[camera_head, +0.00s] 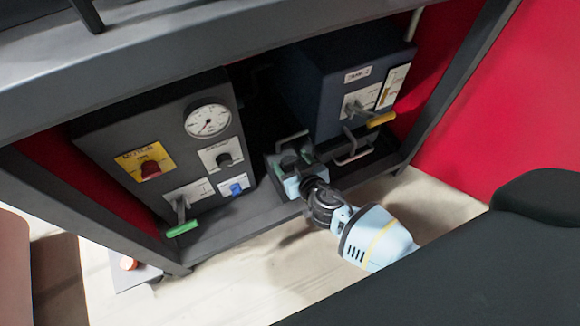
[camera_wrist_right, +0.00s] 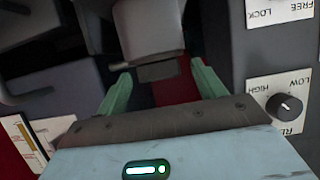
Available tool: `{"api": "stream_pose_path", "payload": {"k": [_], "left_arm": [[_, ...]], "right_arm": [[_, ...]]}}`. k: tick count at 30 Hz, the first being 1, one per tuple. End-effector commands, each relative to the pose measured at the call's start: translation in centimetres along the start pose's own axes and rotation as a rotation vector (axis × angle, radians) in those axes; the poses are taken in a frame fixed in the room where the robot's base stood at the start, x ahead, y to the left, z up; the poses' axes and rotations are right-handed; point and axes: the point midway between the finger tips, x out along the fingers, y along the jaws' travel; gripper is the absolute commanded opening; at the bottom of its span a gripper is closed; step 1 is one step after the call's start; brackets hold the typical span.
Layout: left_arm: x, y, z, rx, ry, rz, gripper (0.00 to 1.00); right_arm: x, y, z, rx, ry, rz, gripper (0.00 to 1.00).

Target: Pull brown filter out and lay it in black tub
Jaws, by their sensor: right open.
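My right gripper (camera_head: 291,152) reaches into the dark recess between the two machine boxes. In the right wrist view its two green fingers (camera_wrist_right: 157,85) are spread apart. A grey block (camera_wrist_right: 150,28) with a darker squarish end (camera_wrist_right: 157,71) stands ahead, in line with the gap between the fingers. I cannot tell whether that end is the brown filter or whether the fingers touch it. No clearly brown filter shows in the head view, where the gripper covers part of the recess. My left gripper is out of view.
A grey control box (camera_head: 115,135) with a gauge (camera_head: 208,120), red knob and green-tipped lever (camera_head: 182,228) stands left. A dark blue box (camera_head: 320,85) with a yellow-tipped lever (camera_head: 381,119) stands right. The frame's front beam (camera_head: 225,215) runs below; pale floor (camera_head: 270,270) lies beyond it.

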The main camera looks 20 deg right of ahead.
Motion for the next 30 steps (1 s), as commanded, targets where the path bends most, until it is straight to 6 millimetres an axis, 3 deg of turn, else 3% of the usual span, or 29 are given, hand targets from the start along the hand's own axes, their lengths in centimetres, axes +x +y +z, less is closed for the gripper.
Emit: {"api": "stream_pose_path", "payload": {"k": [3,11,23,30], "left_arm": [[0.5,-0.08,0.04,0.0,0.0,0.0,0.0],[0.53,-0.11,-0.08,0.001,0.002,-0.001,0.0],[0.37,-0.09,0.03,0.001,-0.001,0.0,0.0],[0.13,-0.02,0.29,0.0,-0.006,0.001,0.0]], "right_arm": [[1.04,0.0,0.13,-0.002,-0.001,0.0,0.69],[1.2,0.0,0.05,0.0,-0.001,0.001,0.69],[1.18,-0.02,0.05,0.0,-0.001,0.0,0.2],[1.14,-0.03,-0.1,0.0,0.0,0.0,0.2]]}}
